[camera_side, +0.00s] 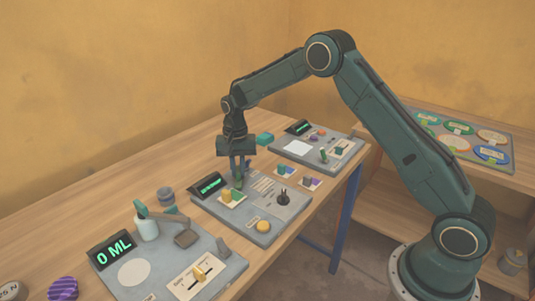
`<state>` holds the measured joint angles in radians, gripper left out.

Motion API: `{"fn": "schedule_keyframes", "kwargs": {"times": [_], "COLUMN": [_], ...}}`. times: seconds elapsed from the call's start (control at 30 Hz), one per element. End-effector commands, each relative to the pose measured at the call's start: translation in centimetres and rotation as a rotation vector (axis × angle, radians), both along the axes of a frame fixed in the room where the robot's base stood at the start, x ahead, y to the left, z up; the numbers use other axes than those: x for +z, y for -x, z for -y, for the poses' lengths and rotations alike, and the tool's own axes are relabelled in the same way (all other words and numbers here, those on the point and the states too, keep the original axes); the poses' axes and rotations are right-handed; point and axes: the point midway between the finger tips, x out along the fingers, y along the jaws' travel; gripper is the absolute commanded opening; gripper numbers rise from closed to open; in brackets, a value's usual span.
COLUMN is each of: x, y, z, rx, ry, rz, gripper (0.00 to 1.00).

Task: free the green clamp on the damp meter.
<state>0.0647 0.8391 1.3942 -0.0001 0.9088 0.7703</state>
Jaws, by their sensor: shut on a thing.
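The middle grey panel (215,212) on the bench carries a small green digital display (208,186) and looks like the damp meter, though its text is too small to read. My gripper (239,178) points down over this panel, just right of the display. It is shut on a small green piece (238,185), which appears to be the green clamp; the fingers hide most of it. A yellow block (227,196) stands just left of the fingers on a pale label. I cannot tell whether the green piece is seated or lifted.
On the same panel are a black knob (283,197) and a yellow button (263,226). Another panel (330,141) lies behind. A shelf with coloured discs (460,128) stands right.

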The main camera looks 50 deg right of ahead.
Motion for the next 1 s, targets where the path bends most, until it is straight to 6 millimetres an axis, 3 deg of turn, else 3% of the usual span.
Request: {"fn": "schedule_keyframes", "kwargs": {"times": [1.0], "x": [0.09], "y": [-0.13], "z": [-0.11], "rx": [0.956], "ry": [0.001], "rz": [0.003], "gripper": [0.00]}}
